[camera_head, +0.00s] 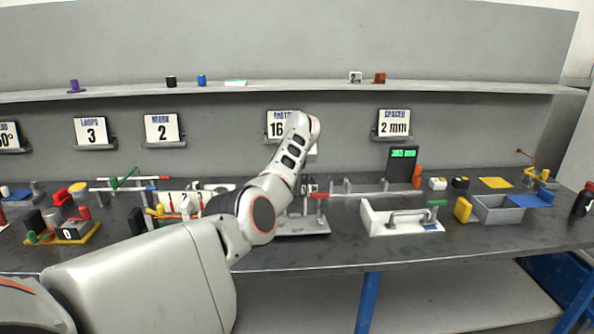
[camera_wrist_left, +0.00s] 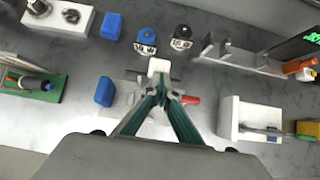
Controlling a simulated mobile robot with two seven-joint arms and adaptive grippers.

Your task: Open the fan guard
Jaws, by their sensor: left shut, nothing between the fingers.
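My left gripper (camera_wrist_left: 162,92) is shut and empty in the left wrist view. Its fingertips are over a grey plate and close to a white block (camera_wrist_left: 158,67); I cannot tell whether they touch. A red handle (camera_wrist_left: 190,99) lies just right of the fingers. In the head view my left arm covers the gripper and much of this fixture; its pale base (camera_head: 300,228) and red handle (camera_head: 318,195) show beside the arm. No part can be picked out for certain as the fan guard. My right gripper is not in view.
A blue block (camera_wrist_left: 105,92) stands left of the gripper. Blue-topped (camera_wrist_left: 146,36) and black-topped (camera_wrist_left: 181,38) pieces stand beyond it. A white tray (camera_head: 375,222) with a bar and green handle lies to the right, near a rail (camera_head: 350,192). Bare bench shows near the front edge.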

